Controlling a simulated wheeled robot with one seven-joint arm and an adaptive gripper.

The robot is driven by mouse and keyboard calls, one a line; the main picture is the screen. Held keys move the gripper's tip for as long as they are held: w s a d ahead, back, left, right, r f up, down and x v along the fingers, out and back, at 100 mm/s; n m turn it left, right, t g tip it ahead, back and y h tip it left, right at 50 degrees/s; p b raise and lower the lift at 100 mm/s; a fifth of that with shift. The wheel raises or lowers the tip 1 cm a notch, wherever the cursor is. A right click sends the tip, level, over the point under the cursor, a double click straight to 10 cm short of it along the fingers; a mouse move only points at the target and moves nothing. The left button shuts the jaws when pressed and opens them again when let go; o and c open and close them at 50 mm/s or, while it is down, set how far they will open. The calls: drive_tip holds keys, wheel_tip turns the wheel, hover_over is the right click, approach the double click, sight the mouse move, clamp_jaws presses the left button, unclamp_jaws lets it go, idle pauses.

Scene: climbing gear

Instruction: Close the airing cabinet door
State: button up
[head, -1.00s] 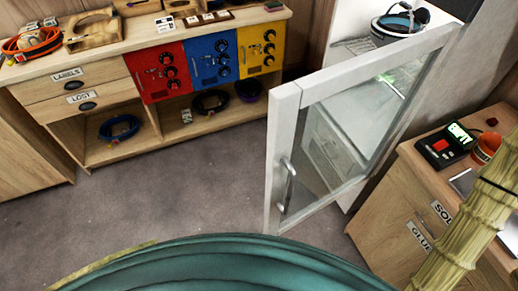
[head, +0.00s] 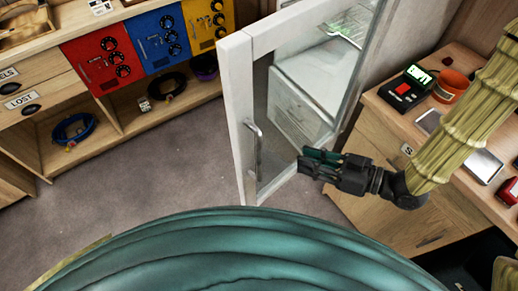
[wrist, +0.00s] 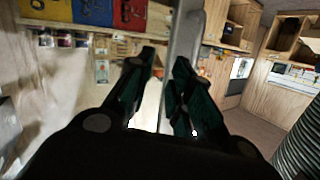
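The airing cabinet door (head: 238,120) has a white frame, a glass pane and a grey bar handle (head: 257,150). It stands open, swung out from the cabinet. My gripper (head: 302,160) is in front of the door's lower glass, to the right of the handle in the head view. Its dark green fingers are apart, with nothing visibly held. In the wrist view my gripper (wrist: 165,60) has a pale upright bar (wrist: 184,40) beyond and between its fingertips, probably part of the door. Whether the fingers touch the door I cannot tell.
Grey floor (head: 150,170) is clear left of the door.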

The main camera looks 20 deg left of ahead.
sight(259, 149)
drive_tip(key=s+a+r+n+g+y, duration=0.1)
drive_tip(key=s+r+n+g+y, duration=0.25)
drive_tip(key=r, duration=0.35)
drive_tip(key=shift+n+g+h, duration=0.25)
drive_tip(key=shift+n+h, duration=0.1)
drive_tip(key=shift+h, duration=0.1)
drive_tip(key=a, duration=0.3)
drive_tip(key=a+p, duration=0.1)
drive_tip(key=a, duration=0.3)
drive_tip(key=s+a+p, duration=0.1)
drive_tip(key=a, duration=0.2)
drive_tip(key=shift+a+f, duration=0.1)
drive_tip(key=shift+a, duration=0.25)
clamp_jaws()
